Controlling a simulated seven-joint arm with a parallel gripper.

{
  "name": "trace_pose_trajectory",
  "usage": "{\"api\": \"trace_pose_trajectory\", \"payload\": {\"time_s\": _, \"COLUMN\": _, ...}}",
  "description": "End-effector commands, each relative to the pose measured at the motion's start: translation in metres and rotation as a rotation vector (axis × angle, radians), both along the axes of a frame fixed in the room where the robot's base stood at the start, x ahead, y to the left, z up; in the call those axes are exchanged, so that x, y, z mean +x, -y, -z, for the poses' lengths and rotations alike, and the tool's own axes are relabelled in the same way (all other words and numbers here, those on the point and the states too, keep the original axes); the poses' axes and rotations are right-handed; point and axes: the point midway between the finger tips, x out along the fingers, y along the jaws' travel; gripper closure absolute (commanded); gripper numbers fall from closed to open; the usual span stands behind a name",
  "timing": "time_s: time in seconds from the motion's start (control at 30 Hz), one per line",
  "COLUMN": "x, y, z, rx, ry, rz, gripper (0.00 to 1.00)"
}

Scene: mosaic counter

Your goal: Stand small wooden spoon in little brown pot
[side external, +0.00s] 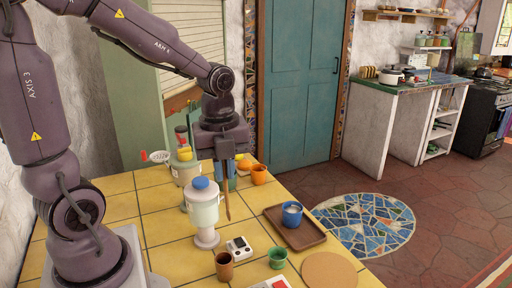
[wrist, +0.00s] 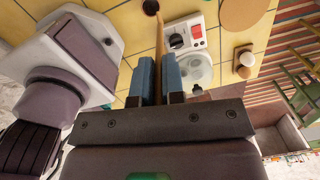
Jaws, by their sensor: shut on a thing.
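My gripper (side external: 226,177) is shut on the small wooden spoon (side external: 228,205), which hangs down nearly upright above the counter, behind and to the right of a blue-lidded jar. In the wrist view the spoon (wrist: 159,38) shows between the two blue fingers of my gripper (wrist: 158,75). The little brown pot (side external: 224,266) stands at the front of the counter, lower in the side view and apart from the spoon. A dark-mouthed brown pot (wrist: 150,6) shows at the top edge of the wrist view, near the spoon's far end in the picture.
The blue-lidded jar (side external: 204,212) stands close to the spoon. A white device (side external: 239,248) and a green cup (side external: 277,257) are near the brown pot. A tray (side external: 309,236) with a blue mug (side external: 292,216) is to the right.

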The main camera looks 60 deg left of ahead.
Motion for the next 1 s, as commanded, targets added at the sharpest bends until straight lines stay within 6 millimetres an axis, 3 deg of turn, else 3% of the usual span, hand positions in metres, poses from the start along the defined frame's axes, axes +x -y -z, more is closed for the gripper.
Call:
{"api": "trace_pose_trajectory", "payload": {"time_s": 0.13, "x": -0.018, "y": 0.008, "z": 0.012, "rx": -0.012, "ry": -0.021, "rz": 0.009, "gripper": 1.00}}
{"api": "trace_pose_trajectory", "payload": {"time_s": 0.37, "x": -0.018, "y": 0.009, "z": 0.020, "rx": -0.026, "ry": -0.045, "rz": 0.023, "gripper": 1.00}}
{"api": "trace_pose_trajectory", "payload": {"time_s": 1.0, "x": -0.017, "y": 0.009, "z": 0.070, "rx": -0.026, "ry": -0.045, "rz": 0.024, "gripper": 1.00}}
